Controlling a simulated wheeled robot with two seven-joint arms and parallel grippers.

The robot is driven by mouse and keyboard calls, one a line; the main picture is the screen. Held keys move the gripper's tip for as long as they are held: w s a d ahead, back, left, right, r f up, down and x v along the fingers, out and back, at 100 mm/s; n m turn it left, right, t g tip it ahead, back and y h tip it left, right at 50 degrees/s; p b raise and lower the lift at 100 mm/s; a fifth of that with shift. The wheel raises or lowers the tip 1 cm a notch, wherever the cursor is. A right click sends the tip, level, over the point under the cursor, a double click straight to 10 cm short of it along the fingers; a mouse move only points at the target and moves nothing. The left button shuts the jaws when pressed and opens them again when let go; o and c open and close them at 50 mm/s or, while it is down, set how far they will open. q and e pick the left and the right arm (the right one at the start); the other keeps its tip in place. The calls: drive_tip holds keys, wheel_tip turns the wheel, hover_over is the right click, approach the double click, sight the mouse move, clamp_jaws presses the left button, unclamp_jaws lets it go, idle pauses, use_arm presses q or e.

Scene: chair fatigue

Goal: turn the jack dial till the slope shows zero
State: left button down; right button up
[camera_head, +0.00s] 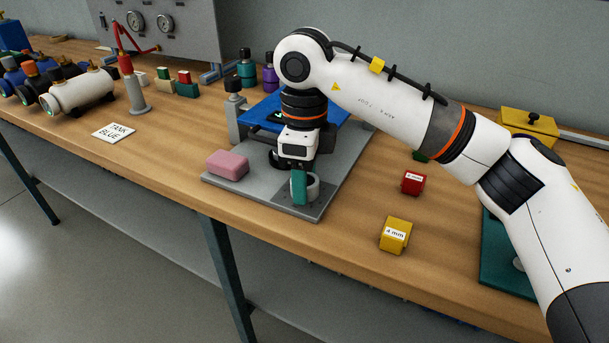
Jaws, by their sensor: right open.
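My right gripper (298,168) reaches down from the right arm, open, over the front of a grey base plate (235,187). A black round part (276,159), possibly the jack dial, shows just left of the fingers, partly hidden by them. I cannot tell whether the fingers touch it. A blue plate (338,137) lies behind the gripper. A dark display with a green mark (274,117) on it is mostly covered by my wrist, so its reading is not legible. My left gripper is out of view.
A pink block (227,164) sits on the plate's left. A yellow block (395,235) and red block (413,183) lie to the right. The bench front left is clear.

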drive_tip(key=c, duration=0.7)
